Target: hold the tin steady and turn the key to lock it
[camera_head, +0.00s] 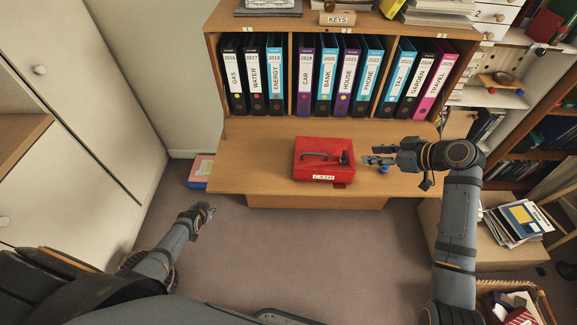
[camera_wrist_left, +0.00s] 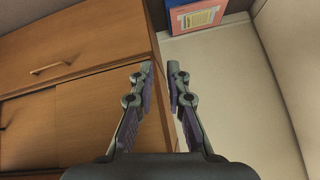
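The red cash tin (camera_head: 312,172) stands closed on the wooden desk (camera_head: 245,165), with a dark handle on its lid and a "CASH" label on its front. A small dark shape (camera_head: 343,157) is on the right part of the lid; I cannot tell whether it is the key. My right gripper (camera_head: 366,155) is just right of the tin, fingers pointing at it, apart and empty. A small blue object (camera_head: 384,169) lies below that gripper. My left gripper (camera_head: 208,209) is low at the left, away from the tin; in the left wrist view (camera_wrist_left: 160,70) its fingers are apart and empty.
The desk left of the tin is clear. Wooden drawers (camera_wrist_left: 70,60) and a blue-and-pink box (camera_wrist_left: 197,15) are ahead of my left gripper.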

